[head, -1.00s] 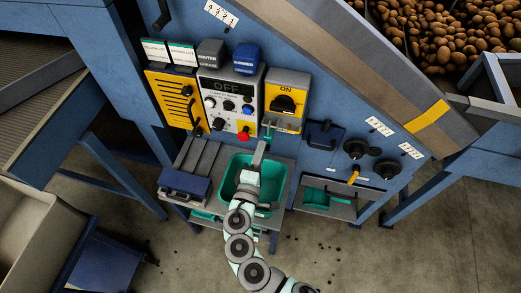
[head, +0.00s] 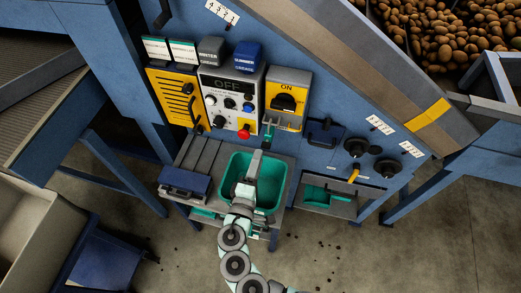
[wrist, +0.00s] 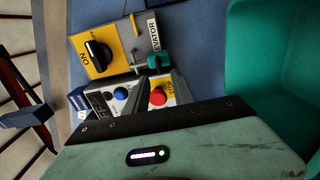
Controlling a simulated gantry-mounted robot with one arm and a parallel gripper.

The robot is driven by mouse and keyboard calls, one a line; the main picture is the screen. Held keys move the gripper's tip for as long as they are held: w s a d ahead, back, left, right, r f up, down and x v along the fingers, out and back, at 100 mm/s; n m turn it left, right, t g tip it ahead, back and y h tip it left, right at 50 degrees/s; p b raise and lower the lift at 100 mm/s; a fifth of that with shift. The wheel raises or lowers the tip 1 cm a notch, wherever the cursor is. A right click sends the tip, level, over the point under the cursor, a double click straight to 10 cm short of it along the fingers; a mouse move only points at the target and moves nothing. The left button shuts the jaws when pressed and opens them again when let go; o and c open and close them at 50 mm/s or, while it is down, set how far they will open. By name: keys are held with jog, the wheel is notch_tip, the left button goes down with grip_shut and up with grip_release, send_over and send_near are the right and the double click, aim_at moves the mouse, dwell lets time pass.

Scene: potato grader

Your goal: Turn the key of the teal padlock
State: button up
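The teal padlock (head: 268,130) hangs at the lower left edge of the yellow ON switch box (head: 287,98). In the wrist view the padlock (wrist: 159,60) sits just ahead of my fingertips, beside the ELEVATOR label (wrist: 153,32). The key cannot be made out clearly in either view. My gripper (head: 258,154) is below the padlock, above the teal bin. In the wrist view my gripper (wrist: 160,80) has its two fingers apart, with nothing seen held between them. The padlock appears apart from the fingers.
The grey control panel (head: 226,88) with a red stop button (head: 243,132) is left of the padlock. A teal bin (head: 234,166) stands on the shelf under my gripper. A dark blue latch (head: 322,132) and black knobs (head: 355,147) are to the right.

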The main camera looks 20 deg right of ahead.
jog(key=v, duration=0.6)
dwell(0.5)
